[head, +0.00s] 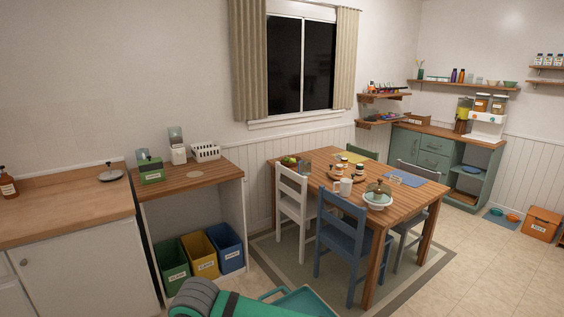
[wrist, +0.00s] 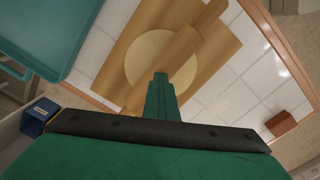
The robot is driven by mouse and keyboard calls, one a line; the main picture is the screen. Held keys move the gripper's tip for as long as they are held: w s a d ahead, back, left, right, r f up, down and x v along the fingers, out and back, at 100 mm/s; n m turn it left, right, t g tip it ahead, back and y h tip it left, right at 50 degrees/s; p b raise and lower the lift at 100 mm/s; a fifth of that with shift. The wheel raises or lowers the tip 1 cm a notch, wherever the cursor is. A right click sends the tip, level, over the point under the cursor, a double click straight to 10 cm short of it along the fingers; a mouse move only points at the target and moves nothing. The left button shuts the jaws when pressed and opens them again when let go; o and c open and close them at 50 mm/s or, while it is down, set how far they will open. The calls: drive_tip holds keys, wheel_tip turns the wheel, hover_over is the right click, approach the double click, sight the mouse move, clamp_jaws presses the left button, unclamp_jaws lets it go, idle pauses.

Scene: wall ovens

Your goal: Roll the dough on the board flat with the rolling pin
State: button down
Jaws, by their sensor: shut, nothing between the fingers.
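The wooden board (wrist: 226,50) lies on a white tiled counter in the wrist view. A pale, round, flat disc of dough (wrist: 142,56) lies on it. The wooden rolling pin (wrist: 182,52) lies diagonally across the dough, from upper right to lower left. My gripper (wrist: 161,78) is shut and empty, a narrow green tip in front of the dough and pin. I cannot tell whether it touches them. It hides part of the dough's lower edge. Board, dough and pin are not in the head view.
In the wrist view, a teal tray-like thing (wrist: 50,30) is at upper left, a dark blue box (wrist: 40,116) at lower left and a brown block (wrist: 281,123) at right. The head view shows a dining table (head: 322,157) with chairs, and a wooden counter (head: 65,203) at left.

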drive_tip(key=shift+f, duration=0.1)
idle(0.3)
wheel_tip(320, 180, up, 8)
idle(0.9)
